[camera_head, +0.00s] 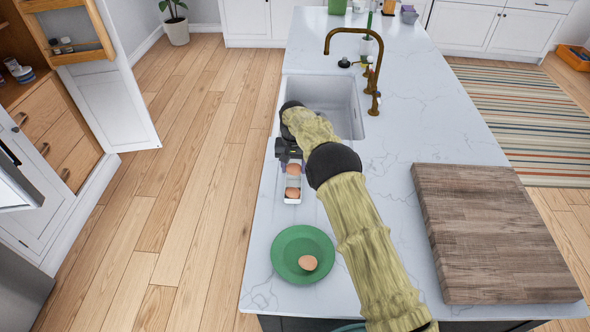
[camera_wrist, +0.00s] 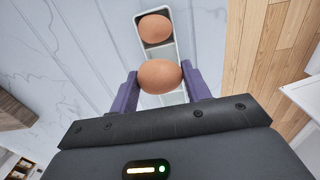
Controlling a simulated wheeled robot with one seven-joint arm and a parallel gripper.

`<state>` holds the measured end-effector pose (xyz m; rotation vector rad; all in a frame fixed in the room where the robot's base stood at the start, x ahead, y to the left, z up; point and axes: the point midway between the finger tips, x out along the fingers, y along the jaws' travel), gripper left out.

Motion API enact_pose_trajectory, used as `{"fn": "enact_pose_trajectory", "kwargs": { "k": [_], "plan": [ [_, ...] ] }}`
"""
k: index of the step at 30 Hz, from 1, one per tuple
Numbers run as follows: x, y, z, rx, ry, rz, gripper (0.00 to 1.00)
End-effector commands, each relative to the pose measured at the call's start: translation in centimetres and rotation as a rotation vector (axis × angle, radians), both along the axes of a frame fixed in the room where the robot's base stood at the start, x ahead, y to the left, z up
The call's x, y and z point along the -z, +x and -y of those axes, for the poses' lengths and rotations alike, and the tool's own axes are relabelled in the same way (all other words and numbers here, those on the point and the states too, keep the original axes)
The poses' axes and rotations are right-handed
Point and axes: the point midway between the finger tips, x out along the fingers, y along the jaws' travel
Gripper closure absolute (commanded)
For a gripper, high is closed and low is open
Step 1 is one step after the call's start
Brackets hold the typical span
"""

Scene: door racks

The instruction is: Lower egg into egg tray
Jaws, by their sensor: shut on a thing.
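My gripper (camera_wrist: 160,88) is shut on a brown egg (camera_wrist: 160,76), one purple finger on each side of it. The held egg is over the white egg tray (camera_wrist: 148,54); I cannot tell whether it touches the tray. Another brown egg (camera_wrist: 154,28) sits in the far end of the tray in the wrist view. In the head view the narrow tray (camera_head: 293,200) lies on the counter, with one egg (camera_head: 292,193) at its near end and the held egg (camera_head: 292,169) at the gripper.
A green plate (camera_head: 284,270) with one egg (camera_head: 308,262) is on the marble counter (camera_head: 390,140) nearer the front. A sink (camera_head: 345,100) with a brass faucet (camera_head: 372,70) lies beyond. A thick wooden board (camera_head: 480,230) is on the right. The counter's left edge is close to the tray.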

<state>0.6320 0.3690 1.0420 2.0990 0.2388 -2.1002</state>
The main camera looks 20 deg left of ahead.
Motion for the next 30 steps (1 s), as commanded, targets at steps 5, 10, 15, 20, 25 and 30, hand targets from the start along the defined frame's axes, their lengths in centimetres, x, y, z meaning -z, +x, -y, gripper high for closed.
{"fn": "enact_pose_trajectory", "kwargs": {
  "k": [5, 10, 15, 20, 25, 30],
  "plan": [
    [0.8, 0.9, -0.4, 0.001, 0.001, 0.002, 0.60],
    [1.1, 1.4, -0.7, 0.001, 0.000, 0.001, 0.60],
    [1.1, 1.6, -0.8, 0.002, 0.000, 0.001, 0.60],
    [1.0, 1.6, -0.8, 0.001, 0.000, 0.000, 0.60],
    [1.0, 1.6, -0.8, 0.001, 0.000, 0.001, 0.60],
    [1.0, 1.6, -0.8, 0.001, 0.000, 0.001, 0.60]
  ]
}}
